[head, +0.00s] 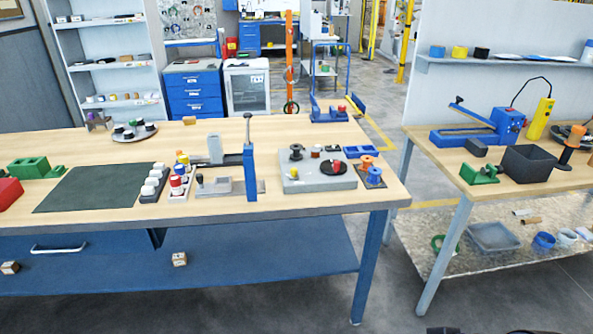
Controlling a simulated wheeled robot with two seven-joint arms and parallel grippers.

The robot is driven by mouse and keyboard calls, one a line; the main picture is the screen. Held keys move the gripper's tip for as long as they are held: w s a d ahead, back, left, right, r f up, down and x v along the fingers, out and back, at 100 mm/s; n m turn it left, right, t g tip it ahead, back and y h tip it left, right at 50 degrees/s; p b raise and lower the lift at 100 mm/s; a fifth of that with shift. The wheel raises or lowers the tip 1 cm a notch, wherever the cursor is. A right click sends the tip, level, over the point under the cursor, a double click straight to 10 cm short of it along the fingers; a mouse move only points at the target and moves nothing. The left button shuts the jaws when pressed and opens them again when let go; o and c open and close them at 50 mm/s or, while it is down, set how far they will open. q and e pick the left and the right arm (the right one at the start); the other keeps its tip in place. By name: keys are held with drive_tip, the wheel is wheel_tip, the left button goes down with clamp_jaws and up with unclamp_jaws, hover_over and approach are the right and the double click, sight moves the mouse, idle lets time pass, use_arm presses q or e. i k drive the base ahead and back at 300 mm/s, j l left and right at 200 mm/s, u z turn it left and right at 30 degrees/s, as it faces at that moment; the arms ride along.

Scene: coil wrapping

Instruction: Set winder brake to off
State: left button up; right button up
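A blue machine (478,128) with a long flat base, a slanted dark lever and a box with small red marks stands on the right bench. A yellow hand control (544,118) on a black cable is beside it. A grey flat unit (316,184) on the main table carries dark posts, a yellow knob (294,171) and a red knob (336,167). I cannot tell which of these is the winder or where its brake is, and no brake setting is readable. Neither of my grippers shows.
The main table (110,208) holds a dark green mat (92,190), several coloured spools and a blue upright post (250,170). A black bin (528,164) stands on the right bench. A floor gap (392,262) separates the two benches.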

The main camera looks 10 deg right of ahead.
sight(294, 175)
drive_tip(key=i+j+u, duration=0.15)
drive_tip(key=i+u, duration=0.3)
drive_tip(key=i, duration=0.6)
